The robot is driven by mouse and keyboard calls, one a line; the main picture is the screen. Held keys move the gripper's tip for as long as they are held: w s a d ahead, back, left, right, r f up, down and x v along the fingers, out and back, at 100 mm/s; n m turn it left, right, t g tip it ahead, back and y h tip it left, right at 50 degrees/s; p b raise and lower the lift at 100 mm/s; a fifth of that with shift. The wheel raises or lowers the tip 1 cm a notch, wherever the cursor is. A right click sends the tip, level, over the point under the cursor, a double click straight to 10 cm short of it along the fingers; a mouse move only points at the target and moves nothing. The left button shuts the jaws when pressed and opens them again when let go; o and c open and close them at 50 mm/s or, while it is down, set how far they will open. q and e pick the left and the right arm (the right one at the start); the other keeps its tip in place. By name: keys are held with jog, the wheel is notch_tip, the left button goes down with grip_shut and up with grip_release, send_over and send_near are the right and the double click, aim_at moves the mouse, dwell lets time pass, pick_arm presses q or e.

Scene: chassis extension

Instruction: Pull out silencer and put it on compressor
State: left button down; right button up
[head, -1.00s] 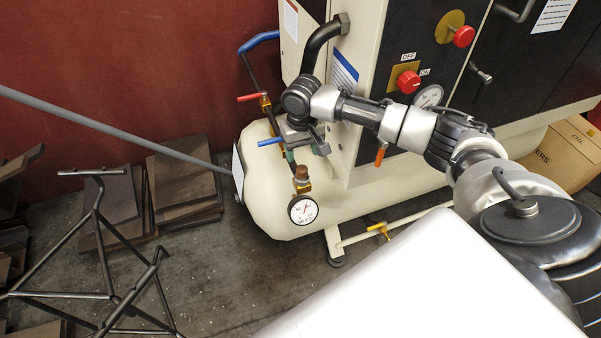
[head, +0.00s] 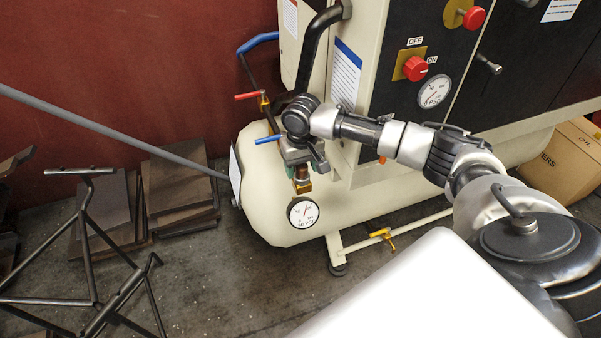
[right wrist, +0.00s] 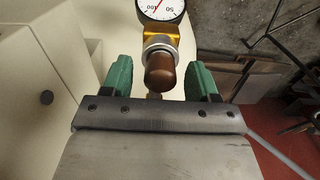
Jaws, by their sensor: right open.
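The silencer (right wrist: 160,72) is a brown, rounded cylinder on a brass fitting (right wrist: 160,36) above the pressure gauge. In the head view the silencer (head: 302,173) is partly hidden under my right gripper (head: 304,163). In the right wrist view my right gripper (right wrist: 160,80) is open, with one green finger on each side of the silencer and a visible gap on both sides. It is not closed on it. The compressor (head: 262,200) is a large cream tank with a dark control cabinet above it. My left gripper is not in view.
A blue-handled valve (head: 267,139) and a red-handled valve (head: 247,96) stand left of my gripper. The cabinet (head: 390,120) stands close on the right. Metal stands (head: 85,245) and a cardboard box (head: 570,160) are on the floor.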

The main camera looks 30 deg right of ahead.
jog(key=shift+f, duration=0.75)
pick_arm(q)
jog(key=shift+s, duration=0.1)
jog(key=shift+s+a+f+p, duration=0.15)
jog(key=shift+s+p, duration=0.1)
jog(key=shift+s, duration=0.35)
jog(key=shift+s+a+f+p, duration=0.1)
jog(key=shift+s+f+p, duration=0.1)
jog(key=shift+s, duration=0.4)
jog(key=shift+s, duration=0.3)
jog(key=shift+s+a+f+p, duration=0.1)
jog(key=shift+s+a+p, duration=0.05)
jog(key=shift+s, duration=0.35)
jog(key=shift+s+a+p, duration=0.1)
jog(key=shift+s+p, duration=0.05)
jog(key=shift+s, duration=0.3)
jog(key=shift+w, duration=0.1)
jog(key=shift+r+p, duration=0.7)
